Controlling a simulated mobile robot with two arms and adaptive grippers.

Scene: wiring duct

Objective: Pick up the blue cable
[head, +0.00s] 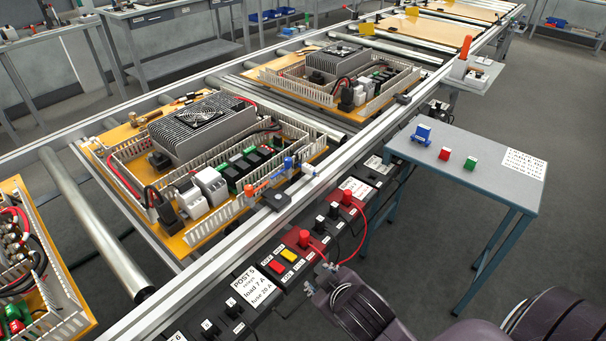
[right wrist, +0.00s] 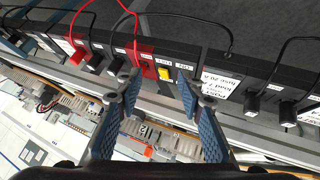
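A short blue piece (head: 304,168), which looks like the blue cable, lies at the near right corner of the middle board's slotted duct, beside the conveyor rail. How much of it lies inside the duct is too small to tell. It cannot be made out in the right wrist view. My right gripper (head: 322,277) is in front of the black control strip, right of and below the blue piece and apart from it. In the right wrist view my right gripper (right wrist: 160,88) has its two blue-padded fingers spread, with nothing between them. My left gripper is not in view.
The control strip (head: 275,267) carries red and yellow buttons, plugs and a looping red cable (head: 340,255) close to my right gripper. An orange piece (head: 250,190) sits on the duct's front. A side table (head: 480,190) holds blue, red and green blocks.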

